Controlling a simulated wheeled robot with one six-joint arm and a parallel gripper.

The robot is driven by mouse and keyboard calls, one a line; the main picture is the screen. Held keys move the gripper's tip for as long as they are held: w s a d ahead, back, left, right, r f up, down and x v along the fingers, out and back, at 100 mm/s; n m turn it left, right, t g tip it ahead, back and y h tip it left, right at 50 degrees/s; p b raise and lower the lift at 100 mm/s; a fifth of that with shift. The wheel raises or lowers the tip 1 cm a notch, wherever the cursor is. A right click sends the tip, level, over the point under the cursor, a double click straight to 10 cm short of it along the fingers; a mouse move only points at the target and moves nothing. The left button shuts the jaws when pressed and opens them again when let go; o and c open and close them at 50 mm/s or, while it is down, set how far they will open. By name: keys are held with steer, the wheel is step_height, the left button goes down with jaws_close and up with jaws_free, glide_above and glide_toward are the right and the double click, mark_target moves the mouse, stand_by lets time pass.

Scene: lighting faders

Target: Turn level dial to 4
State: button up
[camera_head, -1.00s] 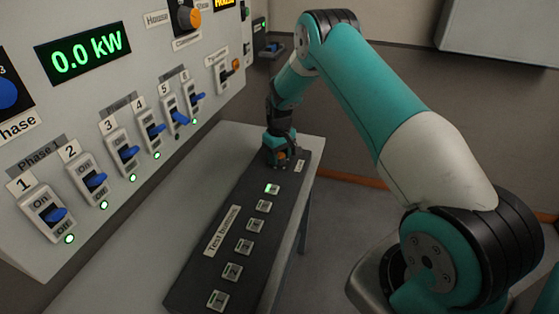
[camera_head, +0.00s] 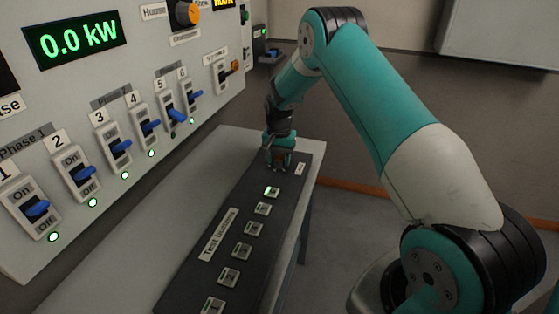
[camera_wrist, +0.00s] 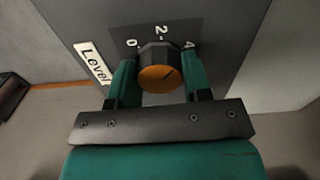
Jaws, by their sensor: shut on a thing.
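The level dial (camera_wrist: 158,75) is a dark round knob with an orange face. It sits on a dark panel beside a white "Level" label (camera_wrist: 92,63), with the marks 0, 2 and 4 around it. A thin dark line on the orange face appears to slant toward the 4 side, but its exact setting is hard to tell. My gripper (camera_wrist: 160,82) is shut on the dial, one green finger on each side. In the head view my gripper (camera_head: 282,162) is at the far end of the dark panel and mostly hides the dial.
The dark test-button panel (camera_head: 205,275) lies on a grey table (camera_head: 135,235), with several buttons in a row. The button nearest my gripper (camera_head: 272,191) is lit green. A wall panel (camera_head: 40,115) with blue switches and a 0.0 kW display stands at left.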

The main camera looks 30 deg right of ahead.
mark_target(279, 157)
steer(key=shift+w+r+m+b, duration=0.1)
steer(key=shift+m+b, duration=0.25)
steer(key=shift+m, duration=1.65)
steer(key=o, duration=0.9)
step_height(279, 157, up, 17)
steer(key=shift+r+b, duration=0.2)
steer(key=shift+b, duration=0.9)
